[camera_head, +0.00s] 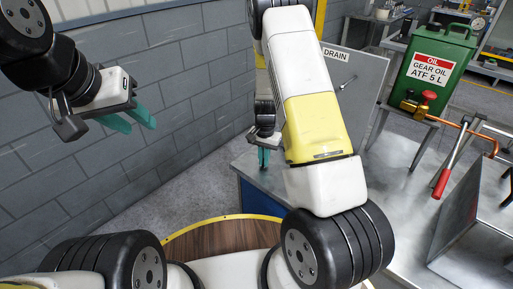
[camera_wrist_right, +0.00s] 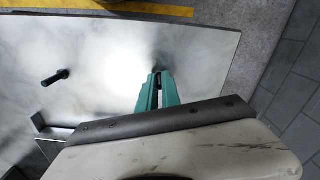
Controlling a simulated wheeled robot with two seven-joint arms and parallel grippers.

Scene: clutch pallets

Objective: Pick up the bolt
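The bolt (camera_wrist_right: 56,77) is small and black. It lies on its side on a shiny metal surface (camera_wrist_right: 100,50), left of my right gripper in the right wrist view. I cannot make it out for sure in the head view. My right gripper (camera_head: 264,157) is at the left end of the metal bench in the head view. Its teal fingers also show in the right wrist view (camera_wrist_right: 160,78), apart by a narrow gap, with nothing visible held. My left gripper (camera_head: 137,120) is open and empty in the air before the grey wall.
A green gear oil can (camera_head: 437,65) stands at the back right, near copper pipework and a red-handled lever (camera_head: 441,183). A grey panel marked DRAIN (camera_head: 350,60) is behind my right arm. A round wooden top (camera_head: 225,235) is below.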

